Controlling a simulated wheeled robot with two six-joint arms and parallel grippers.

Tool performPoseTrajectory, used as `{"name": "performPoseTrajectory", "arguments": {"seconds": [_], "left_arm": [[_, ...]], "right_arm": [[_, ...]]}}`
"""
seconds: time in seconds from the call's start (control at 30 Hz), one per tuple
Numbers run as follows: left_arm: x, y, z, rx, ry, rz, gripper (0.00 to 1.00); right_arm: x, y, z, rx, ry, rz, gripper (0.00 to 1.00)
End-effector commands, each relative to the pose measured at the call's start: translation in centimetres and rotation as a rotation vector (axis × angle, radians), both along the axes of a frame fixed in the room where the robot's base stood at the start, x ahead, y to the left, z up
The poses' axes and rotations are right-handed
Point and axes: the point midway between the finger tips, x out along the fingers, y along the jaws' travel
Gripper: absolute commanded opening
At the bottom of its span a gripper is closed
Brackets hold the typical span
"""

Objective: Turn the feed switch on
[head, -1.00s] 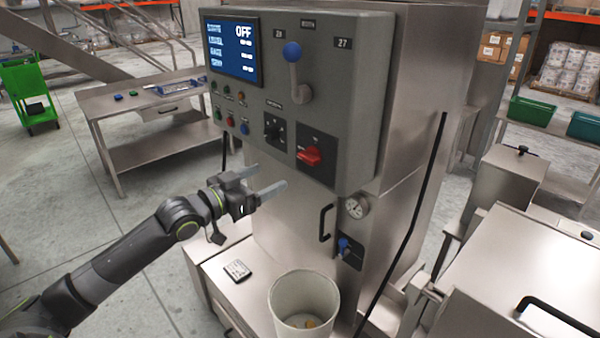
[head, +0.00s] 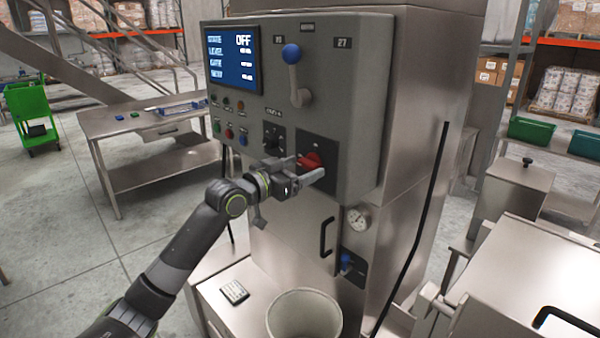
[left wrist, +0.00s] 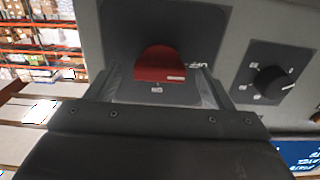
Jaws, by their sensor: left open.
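The control panel (head: 345,100) is a grey box on a steel machine, and its screen (head: 232,57) reads OFF. A red rotary switch (head: 309,160) sits on a dark plate at the panel's lower right. In the left wrist view the red switch (left wrist: 160,64) shows straight ahead, its lower part between the finger tips. My left gripper (head: 308,171) is open at the switch, with a finger on either side; I cannot tell whether they touch it. A black selector knob (head: 272,137) is left of the switch; this knob (left wrist: 271,80) is at right in the wrist view. My right gripper is not in view.
A blue-knobbed lever (head: 292,54) and several small buttons are on the panel. A side table (head: 150,121) stands left.

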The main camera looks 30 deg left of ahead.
Motion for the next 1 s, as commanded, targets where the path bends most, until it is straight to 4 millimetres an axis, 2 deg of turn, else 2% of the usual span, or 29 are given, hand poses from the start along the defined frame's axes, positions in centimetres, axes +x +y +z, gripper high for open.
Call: {"name": "performPoseTrajectory", "arguments": {"seconds": [0.27,0.6,1.0], "left_arm": [[0.1,0.0,0.0,0.001,0.0,0.0,0.75],[0.1,0.0,0.0,0.001,-0.001,0.0,0.31],[0.1,0.0,-0.2,0.071,-0.028,-0.001,0.3]], "right_arm": [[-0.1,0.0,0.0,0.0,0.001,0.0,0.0],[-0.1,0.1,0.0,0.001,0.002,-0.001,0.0],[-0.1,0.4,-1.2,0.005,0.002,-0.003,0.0]]}}
